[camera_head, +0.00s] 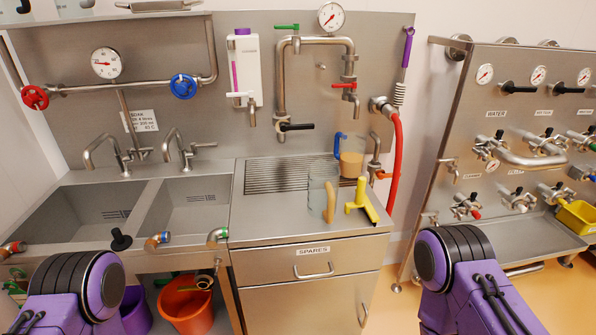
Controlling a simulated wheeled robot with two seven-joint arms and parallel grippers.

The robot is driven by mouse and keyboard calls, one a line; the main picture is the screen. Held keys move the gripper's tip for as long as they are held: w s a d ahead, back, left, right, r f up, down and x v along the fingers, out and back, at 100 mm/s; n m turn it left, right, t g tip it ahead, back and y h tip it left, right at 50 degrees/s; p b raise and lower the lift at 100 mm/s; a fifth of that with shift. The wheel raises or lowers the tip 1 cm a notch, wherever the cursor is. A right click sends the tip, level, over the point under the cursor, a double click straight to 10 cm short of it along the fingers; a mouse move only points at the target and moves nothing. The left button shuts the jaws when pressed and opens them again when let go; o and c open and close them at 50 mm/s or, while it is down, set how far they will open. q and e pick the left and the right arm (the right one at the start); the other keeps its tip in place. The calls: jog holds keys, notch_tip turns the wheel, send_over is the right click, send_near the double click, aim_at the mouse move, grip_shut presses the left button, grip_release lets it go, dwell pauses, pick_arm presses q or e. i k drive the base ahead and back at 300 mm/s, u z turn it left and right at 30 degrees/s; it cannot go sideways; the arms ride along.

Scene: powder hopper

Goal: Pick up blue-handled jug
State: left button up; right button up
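The blue-handled jug (352,162) is clear and stands upright toward the back right of the steel counter, at the drainer's right end. Its blue handle is on its left side, and something tan shows inside or through it. A second clear jug (318,196) with a yellowish handle stands in front and to its left. A yellow tool (362,200) lies or stands to the right of that jug. Neither of my grippers is in view; only purple and black parts of my arms show at the bottom left and bottom right.
The steel counter (262,222) is clear at its front left. Two sinks are on the left. A red hose (394,165) and a tap are close to the blue-handled jug's right. A pipe with a black-handled valve (297,127) hangs above the drainer. A valve panel stands right.

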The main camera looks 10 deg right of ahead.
aim_at(351, 156)
jog(key=u, duration=0.25)
jog(key=k, duration=0.4)
jog(key=z, duration=0.8)
jog(key=i, duration=0.75)
jog(key=z, duration=0.3)
